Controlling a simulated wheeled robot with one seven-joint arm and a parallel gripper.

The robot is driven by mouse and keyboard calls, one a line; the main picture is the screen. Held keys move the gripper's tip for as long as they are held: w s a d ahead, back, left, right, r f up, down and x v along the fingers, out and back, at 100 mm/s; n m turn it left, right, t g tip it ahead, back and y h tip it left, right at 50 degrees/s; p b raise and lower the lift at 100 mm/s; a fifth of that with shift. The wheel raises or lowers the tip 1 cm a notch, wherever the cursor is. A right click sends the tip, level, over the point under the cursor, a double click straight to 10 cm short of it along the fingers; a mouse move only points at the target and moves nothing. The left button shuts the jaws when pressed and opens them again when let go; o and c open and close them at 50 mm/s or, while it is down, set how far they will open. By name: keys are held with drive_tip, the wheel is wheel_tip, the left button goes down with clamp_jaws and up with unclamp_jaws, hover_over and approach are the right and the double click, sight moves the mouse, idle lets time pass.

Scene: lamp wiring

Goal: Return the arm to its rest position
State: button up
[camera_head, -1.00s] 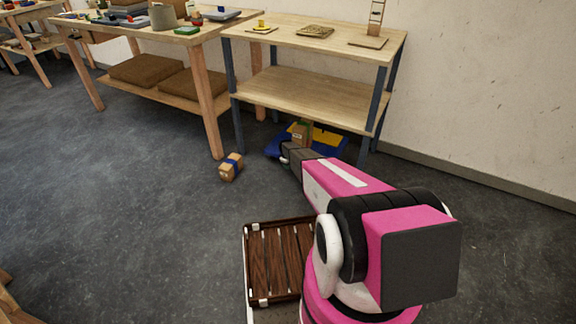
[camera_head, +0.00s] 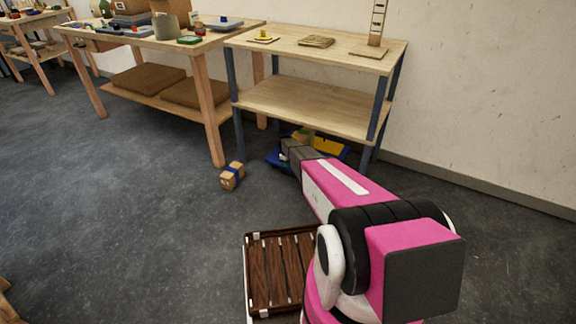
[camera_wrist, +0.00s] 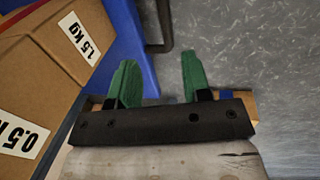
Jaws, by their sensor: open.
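My gripper (camera_wrist: 157,82) shows in the wrist view with its two green fingers apart and nothing between them. Grey floor and the edge of a blue surface lie beyond the fingers. In the head view my pink and black arm reaches away toward the lower part of the shelf, and its far end hides the gripper there.
A blue bin (camera_head: 277,158) sits on the floor under the wooden shelf (camera_head: 310,104). Cardboard boxes marked 1.5 kg (camera_wrist: 72,38) and 0.5 (camera_wrist: 22,130) are close at the wrist view's left. A small box with a blue band (camera_head: 232,176) lies on open floor.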

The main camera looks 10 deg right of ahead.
drive_tip(key=s+r+m, duration=0.3)
drive_tip(key=s+r, duration=0.9)
drive_tip(key=s, duration=0.4)
drive_tip(key=s+a+r+m+g+y, duration=0.1)
drive_tip(key=s+r+m, duration=0.3)
drive_tip(key=s+r, duration=0.8)
drive_tip(key=s+a+r+m, duration=0.1)
drive_tip(key=s+r+m, duration=0.2)
drive_tip(key=s+r, duration=0.9)
drive_tip(key=s, duration=0.9)
drive_tip(key=shift+s+m+g, duration=0.2)
drive_tip(key=shift+m+g, duration=0.1)
drive_tip(key=shift+g, duration=0.1)
drive_tip(key=shift+a, duration=0.1)
